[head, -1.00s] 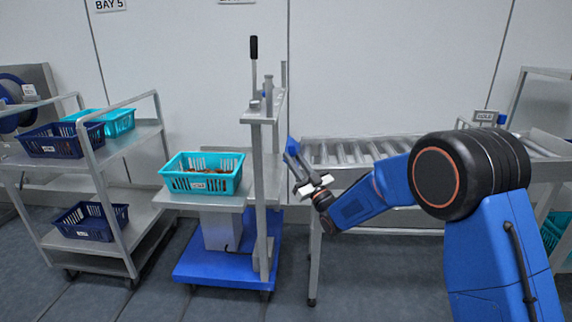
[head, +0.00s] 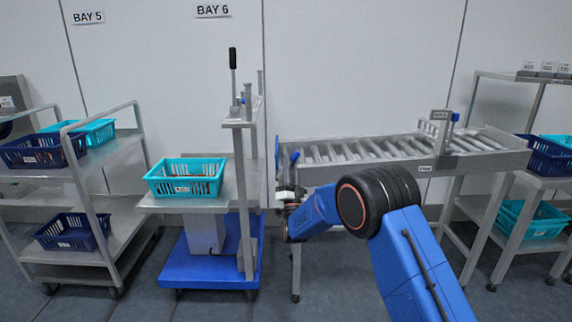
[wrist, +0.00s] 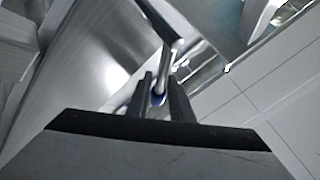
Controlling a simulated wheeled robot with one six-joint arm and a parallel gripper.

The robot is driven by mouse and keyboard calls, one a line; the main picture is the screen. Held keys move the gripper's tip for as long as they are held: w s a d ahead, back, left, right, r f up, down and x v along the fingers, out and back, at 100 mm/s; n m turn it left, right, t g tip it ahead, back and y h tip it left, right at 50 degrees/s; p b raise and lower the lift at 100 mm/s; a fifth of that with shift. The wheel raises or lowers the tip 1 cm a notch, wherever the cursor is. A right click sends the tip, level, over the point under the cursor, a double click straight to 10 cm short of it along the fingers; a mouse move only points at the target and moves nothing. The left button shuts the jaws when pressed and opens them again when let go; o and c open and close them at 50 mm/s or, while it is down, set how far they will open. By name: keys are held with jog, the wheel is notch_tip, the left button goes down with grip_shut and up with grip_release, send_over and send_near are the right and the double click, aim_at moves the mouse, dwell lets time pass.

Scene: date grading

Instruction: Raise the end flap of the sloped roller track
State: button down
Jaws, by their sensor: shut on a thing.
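The sloped roller track (head: 375,150) runs from the middle to the right of the head view, with its near-left end beside my gripper. A narrow upright piece with blue edging (head: 277,152), apparently the end flap, stands at that left end. A blue part (head: 294,157) shows just right of it. My gripper (head: 287,190) is at the track's left end, below these blue parts. In the wrist view, its dark fingers (wrist: 162,98) are shut on a pale rod (wrist: 165,62) with a blue spot at its base, apparently the flap's handle. The fingertips are small and partly hidden in the head view.
A grey stand on a blue base (head: 210,268) holds a teal crate (head: 186,190) close left of my gripper; its post (head: 242,195) is near. A cart (head: 100,210) with crates stands further left. A shelf with crates (head: 540,220) is at right. Open floor lies in front.

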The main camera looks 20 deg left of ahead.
jog(key=shift+w+d+f+m+t+h, duration=0.15)
jog(key=shift+m+t+h, duration=0.25)
jog(key=shift+m+h, duration=0.55)
jog(key=shift+h, duration=0.25)
jog(key=c, duration=1.8)
grip_release()
jog(key=shift+d+f, duration=0.1)
jog(key=v, duration=1.2)
